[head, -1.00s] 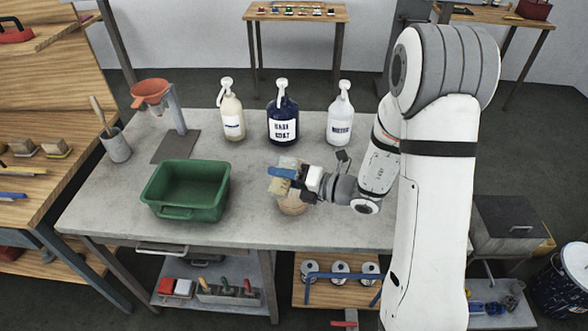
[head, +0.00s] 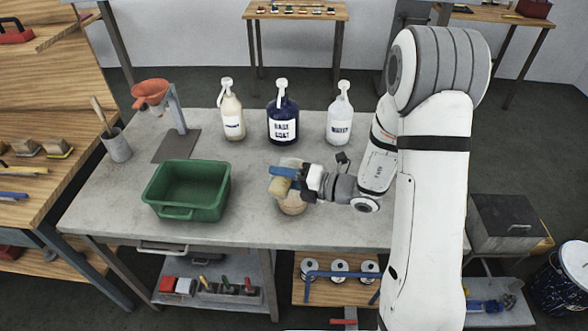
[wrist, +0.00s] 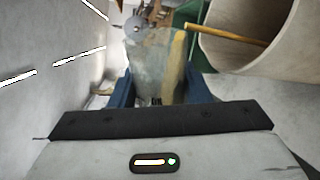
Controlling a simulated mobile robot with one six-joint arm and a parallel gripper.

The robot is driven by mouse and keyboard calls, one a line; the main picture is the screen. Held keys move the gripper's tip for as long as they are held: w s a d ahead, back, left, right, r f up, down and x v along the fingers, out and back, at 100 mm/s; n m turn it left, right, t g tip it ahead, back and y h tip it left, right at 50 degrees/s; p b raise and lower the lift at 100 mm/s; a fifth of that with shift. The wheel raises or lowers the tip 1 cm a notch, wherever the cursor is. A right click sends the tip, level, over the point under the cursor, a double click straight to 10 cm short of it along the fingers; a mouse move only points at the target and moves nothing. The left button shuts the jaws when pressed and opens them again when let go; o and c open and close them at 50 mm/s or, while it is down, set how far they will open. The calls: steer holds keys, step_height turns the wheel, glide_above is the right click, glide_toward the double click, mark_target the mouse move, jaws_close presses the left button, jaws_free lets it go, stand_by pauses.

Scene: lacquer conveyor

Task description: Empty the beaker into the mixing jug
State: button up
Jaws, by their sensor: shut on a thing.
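My gripper (head: 285,173) is shut on the beaker (head: 278,186), its blue fingers on either side of it, above the front middle of the grey bench. The beaker is tipped on its side. In the wrist view the cloudy beaker (wrist: 155,62) lies between the fingers, with a yellow band along its right edge. A yellow-orange streak, looking like poured liquid, runs from there into the open mouth of the pale mixing jug (wrist: 262,62). The jug (head: 293,207) stands under the beaker in the head view, partly hidden by the gripper. The level inside it cannot be seen.
A green bin (head: 187,191) stands left of the jug. Three labelled bottles stand behind, the middle one dark blue (head: 283,124). The bench between bin and bottles is clear.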

steer(key=shift+w+d+r+m+p, duration=0.2)
steer(key=shift+w+r+m+p, duration=0.2)
steer(key=shift+w+m+p, duration=0.4)
stand_by(0.4)
steer(key=shift+d+r+m+g+p, duration=0.1)
steer(key=shift+r+m+g+p, duration=0.3)
steer(key=shift+p, duration=0.75)
steer(key=shift+r+m+p, duration=0.1)
steer(key=shift+m+p, duration=0.5)
steer(key=shift+p, duration=0.55)
